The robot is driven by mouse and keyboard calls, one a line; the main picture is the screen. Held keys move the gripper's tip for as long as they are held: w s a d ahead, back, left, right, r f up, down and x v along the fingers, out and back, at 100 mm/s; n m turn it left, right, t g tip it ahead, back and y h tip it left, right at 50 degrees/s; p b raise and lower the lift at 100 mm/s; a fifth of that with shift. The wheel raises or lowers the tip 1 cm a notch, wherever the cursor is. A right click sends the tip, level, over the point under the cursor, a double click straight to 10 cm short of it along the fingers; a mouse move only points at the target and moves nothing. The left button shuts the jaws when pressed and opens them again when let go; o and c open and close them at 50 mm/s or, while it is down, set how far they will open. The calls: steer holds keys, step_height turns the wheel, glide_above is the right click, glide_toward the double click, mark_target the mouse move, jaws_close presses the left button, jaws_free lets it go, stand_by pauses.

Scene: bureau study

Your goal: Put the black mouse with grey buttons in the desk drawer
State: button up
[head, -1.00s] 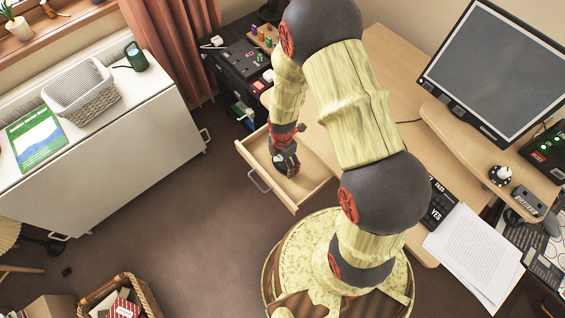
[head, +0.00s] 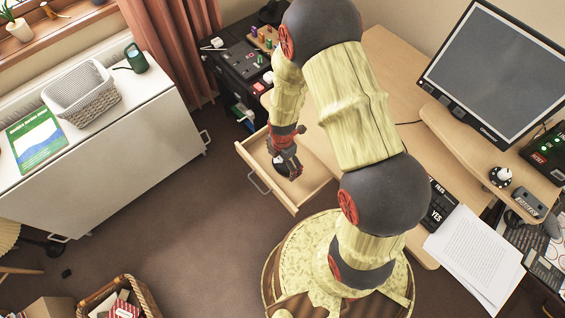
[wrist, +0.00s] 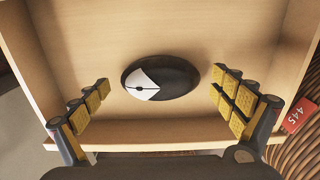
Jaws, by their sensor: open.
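The black mouse (wrist: 176,77) with pale grey buttons lies on the floor of the open desk drawer (wrist: 215,25) in the wrist view. My gripper (wrist: 160,95) is open, with one finger on each side of the mouse and clear gaps between. In the head view my gripper (head: 287,168) is over the pulled-out drawer (head: 313,188). The mouse shows there only as a dark patch by the fingers, mostly hidden.
A white cabinet (head: 110,150) stands at left. A wicker basket (head: 143,293) is on the floor, with open carpet between.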

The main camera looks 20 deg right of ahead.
step_height(320, 180, up, 12)
steer(key=p, duration=0.4)
step_height(320, 180, up, 21)
steer(key=m+t, duration=0.3)
steer(key=m, duration=0.6)
glide_above(283, 163)
steer(key=s+r+m+t, duration=0.2)
steer(key=s+r+m, duration=1)
steer(key=r, duration=0.4)
steer(key=shift+s+m+t, duration=0.3)
steer(key=shift+s, duration=0.6)
